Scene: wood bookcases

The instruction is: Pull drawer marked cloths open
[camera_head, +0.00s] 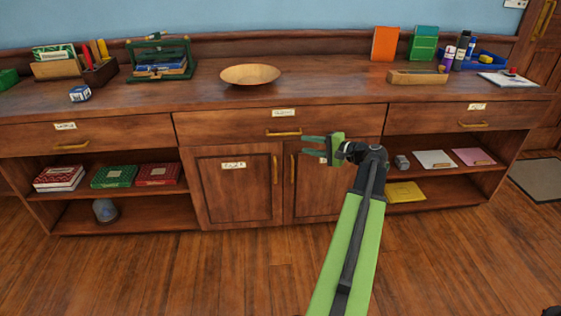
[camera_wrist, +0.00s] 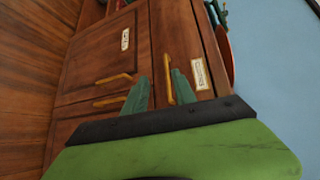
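The wooden sideboard has a left drawer (camera_head: 100,138), a wide middle drawer (camera_head: 225,126) and a right drawer (camera_head: 430,117), all shut. Each has a small white label, too blurred to read. My gripper (camera_head: 303,145) is open and empty in front of the middle drawer, just below and right of its brass handle (camera_head: 283,132). In the wrist view, turned sideways, that handle (camera_wrist: 168,78) shows between the two teal fingers of my gripper (camera_wrist: 160,76), nearer the right finger. The drawer's label (camera_wrist: 201,74) is beside it. I cannot tell whether the fingers touch the handle.
Below are two shut cupboard doors (camera_head: 232,195) with upright handles. Open shelves on both sides hold boxes and papers. The top carries a shallow bowl (camera_head: 250,75), a green caddy (camera_head: 160,60) and bottles (camera_head: 461,48). The wooden floor (camera_head: 180,270) in front is clear.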

